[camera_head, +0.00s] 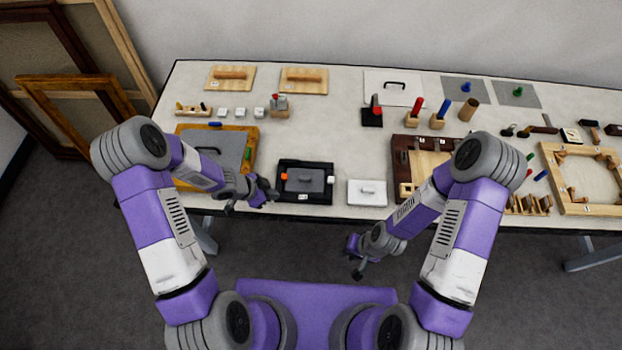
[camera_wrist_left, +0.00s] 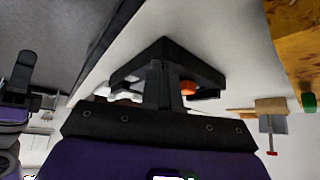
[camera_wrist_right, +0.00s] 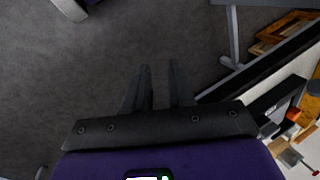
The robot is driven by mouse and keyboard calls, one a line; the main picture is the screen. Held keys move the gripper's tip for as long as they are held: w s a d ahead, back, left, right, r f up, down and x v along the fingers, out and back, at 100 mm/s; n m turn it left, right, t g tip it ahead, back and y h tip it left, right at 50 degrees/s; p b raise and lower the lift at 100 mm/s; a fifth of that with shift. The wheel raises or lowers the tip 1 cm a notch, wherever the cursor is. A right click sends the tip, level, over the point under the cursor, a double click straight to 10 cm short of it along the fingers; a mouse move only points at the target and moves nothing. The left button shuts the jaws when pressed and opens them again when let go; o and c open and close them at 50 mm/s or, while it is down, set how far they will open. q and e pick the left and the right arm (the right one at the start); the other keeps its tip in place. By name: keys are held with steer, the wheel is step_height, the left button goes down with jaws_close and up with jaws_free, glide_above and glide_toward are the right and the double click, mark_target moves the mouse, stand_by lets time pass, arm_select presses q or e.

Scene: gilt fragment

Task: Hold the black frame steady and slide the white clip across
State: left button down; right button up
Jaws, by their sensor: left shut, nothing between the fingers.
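The black frame (camera_head: 305,198) lies near the table's front edge, with a grey plate inside it. The white clip (camera_head: 331,180) sits on its right side, and an orange clip (camera_head: 284,176) sits on its left side. The frame (camera_wrist_left: 190,54) and orange clip (camera_wrist_left: 188,87) also show in the left wrist view, partly behind my fingers. My left gripper (camera_head: 266,192) is shut and empty beside the frame's left side; I cannot tell whether it touches. My right gripper (camera_wrist_right: 160,68) is open and empty over the floor, in front of the table.
A white block with a handle (camera_head: 367,192) stands right of the frame. A wooden board with a grey panel (camera_head: 247,150) lies to the left, behind my left arm. A dark red frame (camera_head: 400,160) lies to the right.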

mark_target(331, 179)
steer(key=o, duration=0.4)
steer(key=w, duration=0.4)
steer(key=shift+w+a+r, duration=0.35)
steer(key=shift+a, duration=0.05)
steer(key=shift+h, duration=0.5)
steer(key=w+r, duration=0.1)
steer(key=w, duration=0.1)
steer(key=w+a+r, duration=0.1)
steer(key=w, duration=0.1)
steer(key=w+a+r, duration=0.1)
steer(key=w, duration=0.1)
steer(key=shift+w+r, duration=0.1)
steer(key=shift+w, duration=0.25)
steer(key=w+a+r+n+h, duration=0.3)
steer(key=w+a+r, duration=0.1)
steer(key=w+r, duration=0.85)
steer(key=f, duration=1.1)
steer(key=shift+s+d+f, duration=0.1)
steer(key=shift+s+f, duration=0.15)
steer(key=shift+s, duration=0.05)
jaws_close()
